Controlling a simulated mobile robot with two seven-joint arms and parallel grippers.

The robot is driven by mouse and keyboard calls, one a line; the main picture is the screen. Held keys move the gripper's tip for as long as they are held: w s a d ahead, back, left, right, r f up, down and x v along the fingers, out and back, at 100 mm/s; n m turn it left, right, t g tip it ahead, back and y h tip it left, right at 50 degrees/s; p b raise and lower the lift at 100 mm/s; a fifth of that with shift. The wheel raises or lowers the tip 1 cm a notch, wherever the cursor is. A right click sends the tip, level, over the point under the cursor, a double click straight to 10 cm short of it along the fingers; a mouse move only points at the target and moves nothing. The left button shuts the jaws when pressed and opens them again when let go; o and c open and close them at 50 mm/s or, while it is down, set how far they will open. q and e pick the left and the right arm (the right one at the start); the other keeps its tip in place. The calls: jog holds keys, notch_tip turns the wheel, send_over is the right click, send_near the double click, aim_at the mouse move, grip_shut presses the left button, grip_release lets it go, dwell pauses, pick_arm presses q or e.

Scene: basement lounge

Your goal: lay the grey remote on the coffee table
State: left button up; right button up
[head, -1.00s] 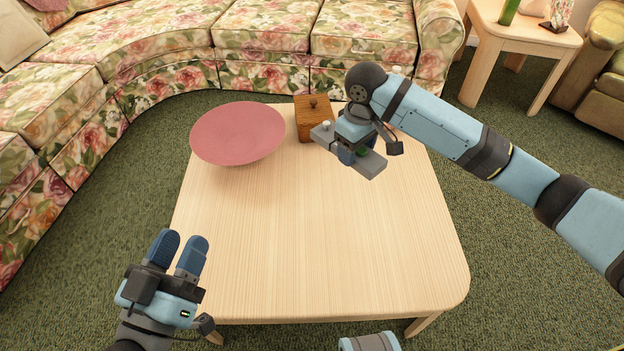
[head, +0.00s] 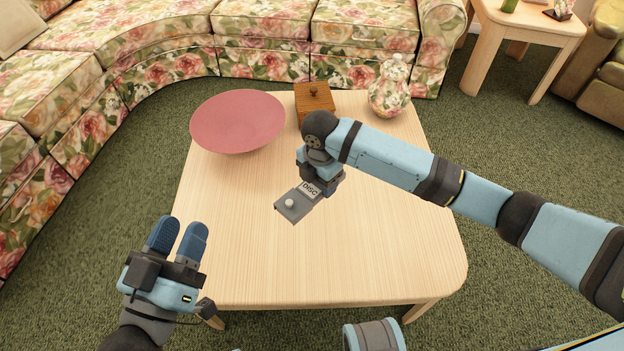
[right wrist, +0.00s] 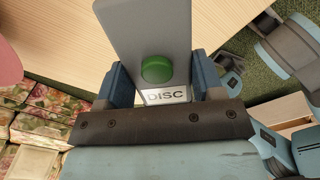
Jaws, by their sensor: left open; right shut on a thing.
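The grey remote (head: 293,205) is over the middle of the pale wooden coffee table (head: 235,245). In the right wrist view the remote (right wrist: 146,35) sits between both blue fingers and shows a green button. I cannot tell whether it touches the tabletop. My left gripper (head: 177,238) is open and empty, near the table's front left corner.
A pink bowl (head: 238,122) stands at the table's back left. A wooden box (head: 314,100) with a knob and a floral lidded jar (head: 389,88) stand along the back edge. A floral sofa (head: 150,50) curves behind. The table's front and right are clear.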

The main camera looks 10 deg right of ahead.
jog(key=b, duration=0.7)
send_over(317, 229)
notch_tip(317, 229, down, 16)
jog(key=shift+d+f, duration=0.1)
notch_tip(317, 229, down, 4)
jog(key=shift+r+b, duration=0.2)
jog(key=shift+b, duration=0.45)
pick_arm(q)
notch_tip(317, 229, down, 10)
jog(key=w+m+g, duration=0.1)
jog(key=g, duration=0.2)
jog(key=shift+d+r+m, duration=0.2)
jog(key=shift+d+m, duration=0.05)
jog(key=shift+m, duration=0.15)
pick_arm(e)
jog(key=o, duration=1)
jog(key=shift+f, duration=0.1)
jog(key=shift+o, duration=0.2)
